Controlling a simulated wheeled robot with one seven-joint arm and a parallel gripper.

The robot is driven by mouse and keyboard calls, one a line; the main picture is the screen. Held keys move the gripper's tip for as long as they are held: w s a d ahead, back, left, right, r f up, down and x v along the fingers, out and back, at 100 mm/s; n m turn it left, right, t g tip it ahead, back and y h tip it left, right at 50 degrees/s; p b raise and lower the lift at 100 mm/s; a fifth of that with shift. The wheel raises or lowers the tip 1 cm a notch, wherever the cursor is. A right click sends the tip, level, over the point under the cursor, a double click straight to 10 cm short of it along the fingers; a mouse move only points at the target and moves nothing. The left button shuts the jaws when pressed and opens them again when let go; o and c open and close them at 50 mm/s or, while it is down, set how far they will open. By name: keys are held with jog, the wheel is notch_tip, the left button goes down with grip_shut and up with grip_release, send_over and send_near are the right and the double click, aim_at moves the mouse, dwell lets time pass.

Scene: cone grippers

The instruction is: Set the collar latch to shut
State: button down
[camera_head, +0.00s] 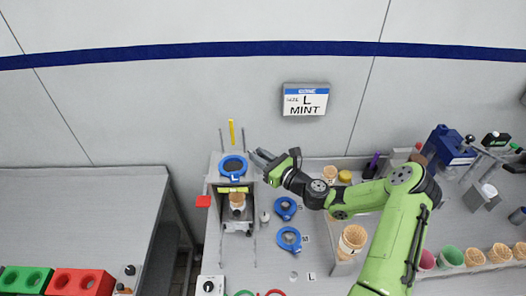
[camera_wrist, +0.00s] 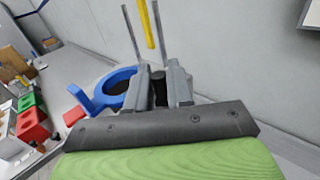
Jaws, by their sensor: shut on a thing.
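The blue ring collar (camera_head: 233,166) sits on top of the grey stand at the left of the bench, above a label with the letter L. In the wrist view the blue collar (camera_wrist: 118,88) lies left of the fingers, with a blue upright tab at its left. My gripper (camera_head: 262,157) is at the right side of the collar. In the wrist view my gripper (camera_wrist: 160,82) is shut on a small dark piece, which looks like the collar latch (camera_wrist: 159,76). The fingers hide most of it, so its setting cannot be told.
Thin grey rods and a yellow strip (camera_head: 231,132) rise behind the collar. A cone (camera_head: 237,200) stands in the stand below. A red tab (camera_head: 203,201) sticks out at the left. Two more blue rings (camera_head: 286,208) lie right of the stand, below my arm.

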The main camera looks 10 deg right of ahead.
jog(key=m+h, duration=0.1)
jog(key=a+m+t+h+b, duration=0.1)
jog(key=shift+s+a+f+t+h, duration=0.1)
jog(key=shift+s+f+t+h, duration=0.05)
jog(key=shift+t+h, duration=0.2)
jog(key=shift+a+m+t+h+b, duration=0.2)
jog(key=shift+m+h+b, duration=0.2)
jog(key=shift+h, duration=0.25)
jog(key=shift+a+m+t+h+b, duration=0.15)
jog(key=shift+m+h+b, duration=0.25)
jog(key=shift+h, duration=0.2)
jog(key=shift+d, duration=0.1)
jog(key=c, duration=1.2)
grip_release()
jog(key=shift+o, duration=0.2)
